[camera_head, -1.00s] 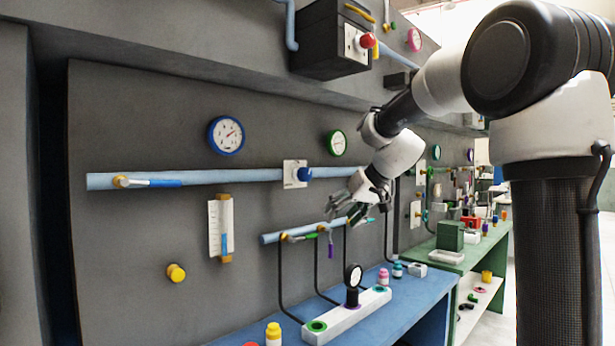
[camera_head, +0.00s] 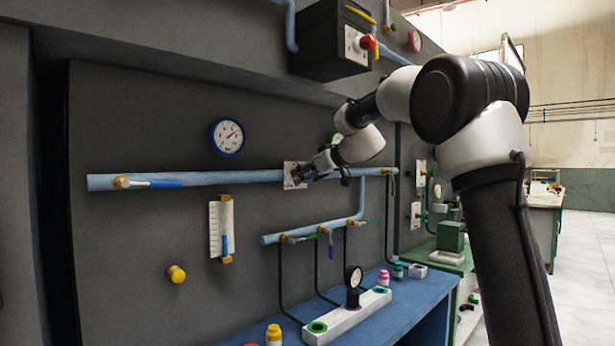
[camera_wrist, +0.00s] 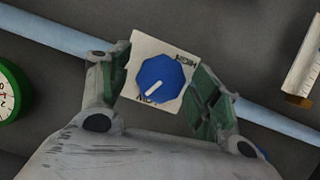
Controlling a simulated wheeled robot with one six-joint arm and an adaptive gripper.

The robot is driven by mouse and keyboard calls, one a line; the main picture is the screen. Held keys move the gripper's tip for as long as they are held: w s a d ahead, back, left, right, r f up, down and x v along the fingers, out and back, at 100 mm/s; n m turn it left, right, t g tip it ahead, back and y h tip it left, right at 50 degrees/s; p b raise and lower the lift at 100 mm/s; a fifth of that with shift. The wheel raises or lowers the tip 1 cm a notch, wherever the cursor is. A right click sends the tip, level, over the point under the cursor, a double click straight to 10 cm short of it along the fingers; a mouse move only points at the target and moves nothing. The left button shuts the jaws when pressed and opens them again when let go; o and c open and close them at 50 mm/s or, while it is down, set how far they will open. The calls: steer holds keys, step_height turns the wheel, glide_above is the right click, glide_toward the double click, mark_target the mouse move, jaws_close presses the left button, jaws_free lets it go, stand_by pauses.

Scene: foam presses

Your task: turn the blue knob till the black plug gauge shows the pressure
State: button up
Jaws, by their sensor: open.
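The blue knob (camera_wrist: 161,81) sits on a white square plate (camera_wrist: 151,47) on the light-blue pipe. In the wrist view its white pointer line aims down-left, towards a word at the plate's lower edge; "HIGH" is printed at the upper right. My gripper (camera_wrist: 165,92) is open, with one finger on each side of the knob; contact is not clear. In the head view my gripper (camera_head: 308,175) is at the plate (camera_head: 292,174) and hides the knob. The black plug gauge (camera_head: 353,284) stands upright in the white block on the blue bench; its face is too small to read.
A blue-rimmed gauge (camera_head: 227,136) hangs on the grey wall, upper left. A blue-handled valve (camera_head: 150,183) is on the pipe's left part. A white scale (camera_head: 222,230) hangs below. The white block (camera_head: 340,319) and bottles stand on the bench (camera_head: 412,309).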

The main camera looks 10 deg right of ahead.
steer(key=shift+a, duration=0.1)
steer(key=c, duration=1)
steer(key=m+g+y, duration=0.1)
steer(key=m, duration=0.1)
steer(key=shift+w+m+y, duration=0.1)
steer(key=shift+m+y, duration=0.3)
steer(key=m+y, duration=0.2)
steer(key=m, duration=0.1)
steer(key=shift+d+f+g, duration=0.1)
steer(key=shift+d+g, duration=0.1)
steer(key=shift+g, duration=0.1)
steer(key=m+y, duration=0.2)
steer(key=m, duration=0.1)
steer(key=shift+m, duration=0.3)
steer(key=m+y, duration=0.1)
steer(key=m, duration=0.2)
steer(key=shift+f+y, duration=0.15)
steer(key=shift+y, duration=0.25)
steer(key=shift+m, duration=0.4)
